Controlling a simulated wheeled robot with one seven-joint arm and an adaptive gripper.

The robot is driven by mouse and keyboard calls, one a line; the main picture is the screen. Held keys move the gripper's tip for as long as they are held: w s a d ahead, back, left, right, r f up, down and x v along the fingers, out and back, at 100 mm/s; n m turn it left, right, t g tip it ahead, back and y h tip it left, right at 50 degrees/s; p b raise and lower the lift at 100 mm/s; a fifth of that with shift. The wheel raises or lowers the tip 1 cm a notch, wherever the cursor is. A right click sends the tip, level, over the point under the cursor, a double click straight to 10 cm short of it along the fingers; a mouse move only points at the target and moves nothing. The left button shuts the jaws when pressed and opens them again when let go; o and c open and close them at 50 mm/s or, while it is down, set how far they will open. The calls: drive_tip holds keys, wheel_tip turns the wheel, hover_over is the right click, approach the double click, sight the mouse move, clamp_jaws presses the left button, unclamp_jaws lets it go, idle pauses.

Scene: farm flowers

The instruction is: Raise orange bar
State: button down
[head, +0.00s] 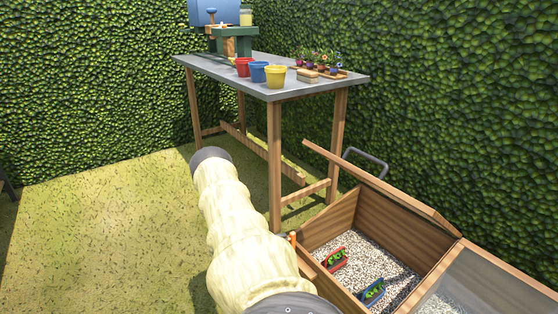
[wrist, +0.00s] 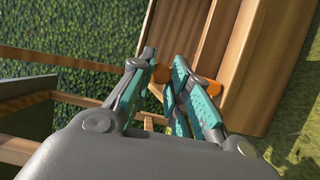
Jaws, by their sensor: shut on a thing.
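The orange bar (wrist: 208,87) shows in the wrist view as a rounded orange end beside the right finger, with another orange part (wrist: 160,73) between the fingers. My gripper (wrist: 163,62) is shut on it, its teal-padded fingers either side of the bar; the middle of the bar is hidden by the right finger. In the head view a small upright orange piece (head: 293,239) shows at the near left edge of the wooden box (head: 318,268), beside my arm. My gripper is hidden behind my arm in that view.
A grey-topped table (head: 220,69) with coloured pots stands behind. Hedges (head: 90,80) enclose the grass; open grass lies left.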

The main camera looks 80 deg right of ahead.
drive_tip(key=c, duration=1.4)
unclamp_jaws()
drive_tip(key=shift+d, duration=0.15)
drive_tip(key=shift+c, duration=0.2)
drive_tip(key=shift+o, duration=0.7)
drive_tip(key=shift+f, duration=0.2)
drive_tip(key=shift+w, duration=0.1)
drive_tip(key=v, duration=1.2)
drive_tip(key=shift+f, duration=0.15)
